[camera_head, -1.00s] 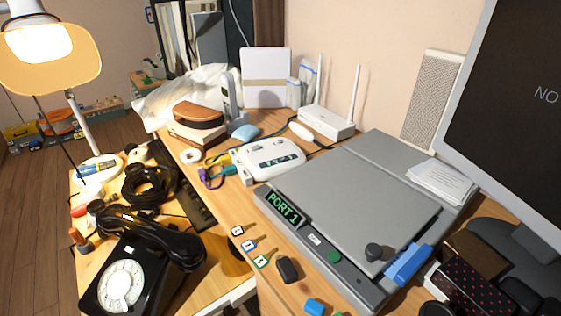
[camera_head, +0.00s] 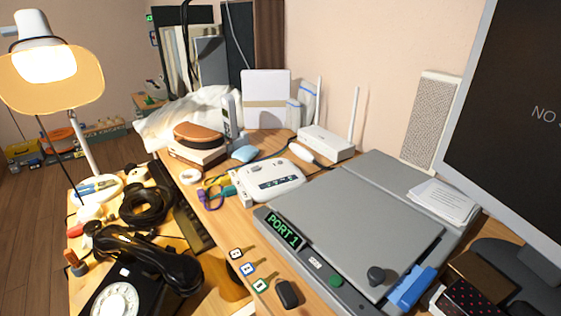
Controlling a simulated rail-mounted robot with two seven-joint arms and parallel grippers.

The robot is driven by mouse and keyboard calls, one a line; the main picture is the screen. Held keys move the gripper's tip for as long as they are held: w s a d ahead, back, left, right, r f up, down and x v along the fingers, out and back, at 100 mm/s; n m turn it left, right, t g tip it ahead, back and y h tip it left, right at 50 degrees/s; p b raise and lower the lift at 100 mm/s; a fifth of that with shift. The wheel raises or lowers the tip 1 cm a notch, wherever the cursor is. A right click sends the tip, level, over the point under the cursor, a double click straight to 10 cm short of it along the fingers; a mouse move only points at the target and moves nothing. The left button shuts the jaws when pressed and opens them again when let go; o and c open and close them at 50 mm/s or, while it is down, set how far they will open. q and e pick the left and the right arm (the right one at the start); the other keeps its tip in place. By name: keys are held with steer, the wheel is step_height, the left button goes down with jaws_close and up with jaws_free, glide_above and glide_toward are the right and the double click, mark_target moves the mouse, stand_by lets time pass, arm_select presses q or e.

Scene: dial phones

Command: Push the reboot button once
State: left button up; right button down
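A large grey flat device (camera_head: 350,225) lies on the desk at the right, with a green "PORT 1" display (camera_head: 284,232) on its front left. A green round button (camera_head: 335,281) and a small white label or key (camera_head: 315,262) sit along its front edge. Which of these is the reboot button cannot be read. A white box with small buttons (camera_head: 270,180) lies behind the grey device, and a white router (camera_head: 326,142) stands further back. Neither gripper is in view.
A black rotary phone (camera_head: 140,275) stands at the lower left, near a lit lamp (camera_head: 45,65). Key tags (camera_head: 248,268) and a black fob (camera_head: 287,294) lie before the grey device. A monitor (camera_head: 515,150) rises at the right. Cables cross the back of the desk.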

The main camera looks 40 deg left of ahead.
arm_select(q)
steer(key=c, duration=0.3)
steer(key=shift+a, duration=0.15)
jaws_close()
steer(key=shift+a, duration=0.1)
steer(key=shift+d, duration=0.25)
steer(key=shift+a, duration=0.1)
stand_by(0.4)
